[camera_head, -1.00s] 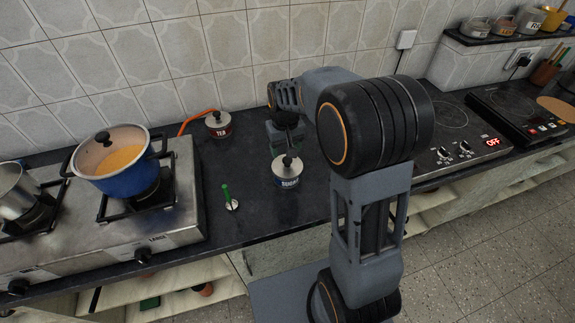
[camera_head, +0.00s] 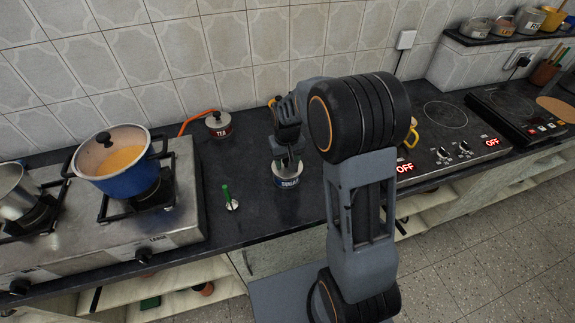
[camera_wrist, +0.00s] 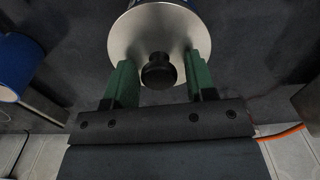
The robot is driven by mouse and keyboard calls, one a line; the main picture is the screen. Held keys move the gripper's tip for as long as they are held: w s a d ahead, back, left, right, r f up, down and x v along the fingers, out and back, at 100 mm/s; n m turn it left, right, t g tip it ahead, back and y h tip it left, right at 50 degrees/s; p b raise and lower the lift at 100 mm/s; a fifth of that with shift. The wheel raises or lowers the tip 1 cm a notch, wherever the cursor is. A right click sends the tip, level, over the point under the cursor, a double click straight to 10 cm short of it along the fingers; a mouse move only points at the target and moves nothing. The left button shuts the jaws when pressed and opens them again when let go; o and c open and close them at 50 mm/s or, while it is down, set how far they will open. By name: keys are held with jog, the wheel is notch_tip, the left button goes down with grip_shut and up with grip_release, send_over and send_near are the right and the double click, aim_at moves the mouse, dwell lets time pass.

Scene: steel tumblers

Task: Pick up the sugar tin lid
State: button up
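The sugar tin (camera_head: 288,181) stands upright on the dark counter, its label facing the front. Its lid (camera_wrist: 143,32) is a pale metal disc with a black knob (camera_wrist: 159,72), seated on the tin. In the head view my gripper (camera_head: 287,158) is over the lid and hides most of it. In the wrist view my gripper (camera_wrist: 160,66) is open, with one green finger on each side of the knob and a clear gap to it. I cannot tell whether the fingertips touch the lid.
A tea tin (camera_head: 218,124) stands behind left, near an orange hose (camera_head: 190,122). The gas stove with a blue pot (camera_head: 125,180) is further left. A yellow mug (camera_head: 411,134) shows by the cooktop at right.

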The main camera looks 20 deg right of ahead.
jog(key=c, duration=0.8)
jog(key=shift+o, duration=0.2)
